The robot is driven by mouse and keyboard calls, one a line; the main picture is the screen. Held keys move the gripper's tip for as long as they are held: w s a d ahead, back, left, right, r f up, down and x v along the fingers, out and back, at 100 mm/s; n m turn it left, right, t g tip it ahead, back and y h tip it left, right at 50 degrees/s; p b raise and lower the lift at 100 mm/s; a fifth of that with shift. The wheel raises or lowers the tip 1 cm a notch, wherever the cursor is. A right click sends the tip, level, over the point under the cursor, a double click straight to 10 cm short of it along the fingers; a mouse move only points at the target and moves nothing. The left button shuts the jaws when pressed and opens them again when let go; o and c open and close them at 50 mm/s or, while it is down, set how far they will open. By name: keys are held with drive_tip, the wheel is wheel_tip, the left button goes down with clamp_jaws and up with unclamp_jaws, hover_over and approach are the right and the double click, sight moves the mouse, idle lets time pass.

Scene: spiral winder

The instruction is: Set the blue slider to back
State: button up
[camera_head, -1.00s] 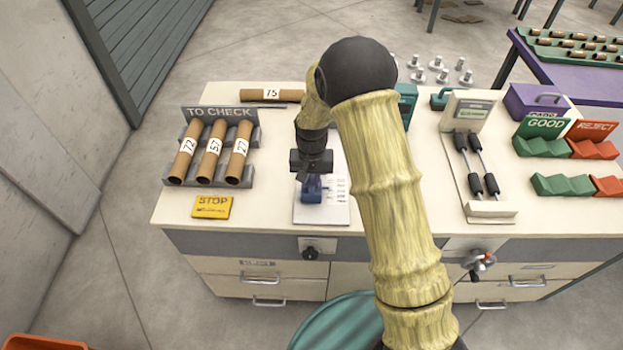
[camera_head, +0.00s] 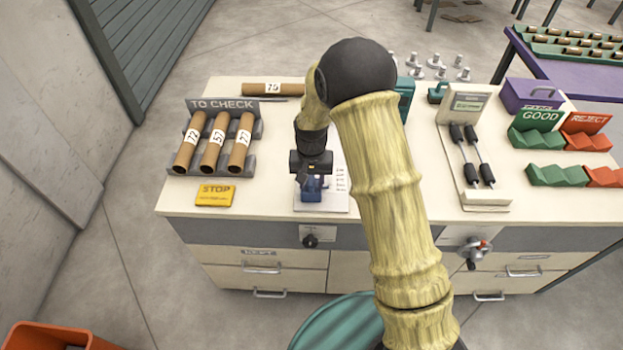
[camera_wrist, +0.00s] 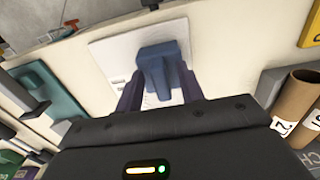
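The blue slider (camera_head: 313,190) stands on a white plate (camera_head: 330,203) with printed marks near the front edge of the bench. My gripper (camera_head: 310,176) points down right over it and hides part of it. In the wrist view, the blue slider (camera_wrist: 160,62) is a block with a narrower front part, between the two dark fingers of my gripper (camera_wrist: 160,85). The fingers are apart, one on each side of the slider. Whether they touch it cannot be told. The white plate (camera_wrist: 105,50) lies flat beneath.
A yellow STOP sign (camera_head: 215,195) and the TO CHECK rack (camera_head: 222,106) with cardboard tubes are to the left. A roller device (camera_head: 463,105) and green and red trays (camera_head: 558,175) are to the right. An orange bin (camera_head: 55,335) is on the floor.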

sight(312, 181)
drive_tip(key=shift+w+r, duration=0.15)
drive_tip(key=shift+r, duration=0.3)
wheel_tip(312, 181, up, 17)
drive_tip(key=b, duration=0.2)
drive_tip(key=shift+f, duration=0.2)
idle(0.3)
drive_tip(key=s+d+f+t, duration=0.1)
drive_tip(key=s+d+f, duration=0.1)
drive_tip(key=s+d, duration=0.5)
drive_tip(key=s+d+f+t, duration=0.1)
drive_tip(key=s+d+f, duration=0.1)
drive_tip(key=s+d, duration=0.6)
drive_tip(key=s, duration=0.3)
drive_tip(key=shift+s+d+t, duration=0.3)
drive_tip(key=shift+s, duration=0.05)
